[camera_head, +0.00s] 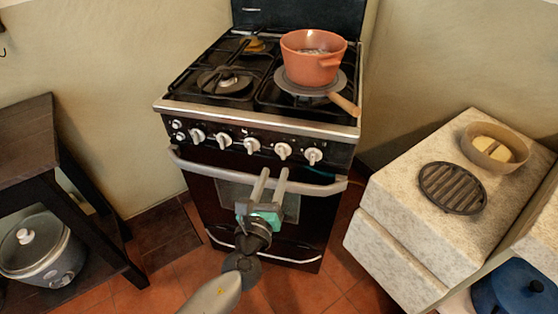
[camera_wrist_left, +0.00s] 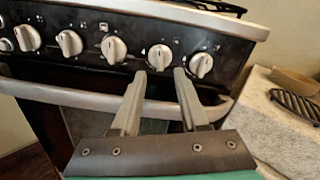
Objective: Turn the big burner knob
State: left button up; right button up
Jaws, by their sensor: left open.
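The stove (camera_head: 268,124) has a dark front panel with a row of several white-grey knobs, and two smaller knobs sit at its left end. Which one is the big burner knob, I cannot tell for sure. In the left wrist view, the second knob from the right (camera_wrist_left: 160,57) appears between and just beyond the fingertips (camera_wrist_left: 159,74). The rightmost knob (camera_wrist_left: 201,65) is by the right fingertip. Contact is not evident.
An orange pot (camera_head: 311,64) stands on the stove top, with a wooden handle (camera_head: 344,104) sticking out at the front right. The oven handle bar (camera_head: 320,188) runs below the knobs. A stone counter (camera_head: 398,190) stands right, a dark table (camera_head: 28,145) left.

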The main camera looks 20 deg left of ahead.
aim_at(281, 156)
pick_arm(q)
jog(key=shift+w+a, duration=0.1)
jog(key=shift+w, duration=2.55)
grip_shut()
